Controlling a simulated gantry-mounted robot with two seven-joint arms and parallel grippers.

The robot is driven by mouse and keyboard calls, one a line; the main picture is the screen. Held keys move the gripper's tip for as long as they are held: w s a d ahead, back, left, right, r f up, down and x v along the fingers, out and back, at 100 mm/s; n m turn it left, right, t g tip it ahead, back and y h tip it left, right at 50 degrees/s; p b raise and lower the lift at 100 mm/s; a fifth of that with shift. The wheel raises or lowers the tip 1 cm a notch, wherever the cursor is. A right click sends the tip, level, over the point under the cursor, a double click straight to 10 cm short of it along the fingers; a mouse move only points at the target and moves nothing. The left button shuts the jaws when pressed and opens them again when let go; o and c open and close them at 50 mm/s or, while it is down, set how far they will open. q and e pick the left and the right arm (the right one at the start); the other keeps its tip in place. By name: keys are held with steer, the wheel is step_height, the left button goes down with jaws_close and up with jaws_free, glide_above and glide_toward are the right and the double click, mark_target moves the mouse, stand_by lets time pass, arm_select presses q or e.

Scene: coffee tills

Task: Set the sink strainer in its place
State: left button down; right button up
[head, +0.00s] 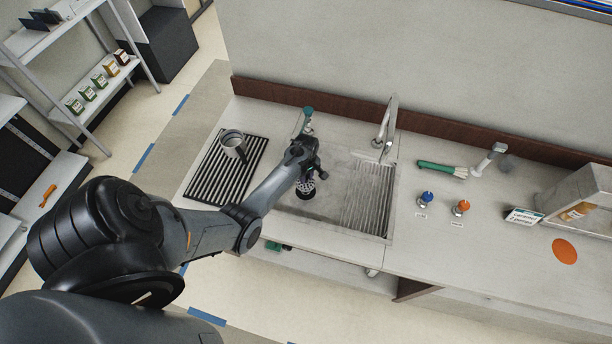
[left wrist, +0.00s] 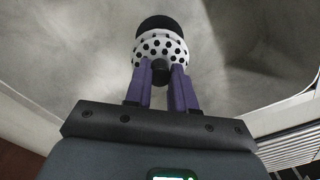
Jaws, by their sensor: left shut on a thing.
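The sink strainer (left wrist: 160,48) is a pale basket dotted with dark holes, with a dark knob. In the left wrist view my left gripper (left wrist: 161,76) has its purple fingers shut on that knob. In the head view my left gripper (head: 310,173) reaches down into the left part of the sink, with the strainer (head: 306,187) under it. The dark drain opening (head: 304,194) shows right at the strainer, and in the left wrist view it (left wrist: 157,23) lies just beyond the basket. I cannot tell whether the strainer touches the drain. My right gripper is not in view.
The steel sink (head: 335,217) has a ribbed right part and a faucet (head: 386,125) behind. A black drying rack (head: 206,182) with a metal mug (head: 232,142) stands left. A green brush (head: 440,169) and two small knobs, blue (head: 427,198) and orange (head: 462,207), lie right.

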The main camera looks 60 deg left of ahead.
mark_target(306, 185)
arm_select(q)
steer(key=shift+r, duration=0.1)
steer(key=shift+f+b, duration=1.55)
steer(key=shift+f, duration=0.85)
steer(key=shift+p, duration=0.45)
steer(key=shift+f, duration=0.2)
steer(key=shift+f+b, duration=0.95)
steer(key=c, duration=0.9)
jaws_free()
steer(key=shift+o, duration=0.2)
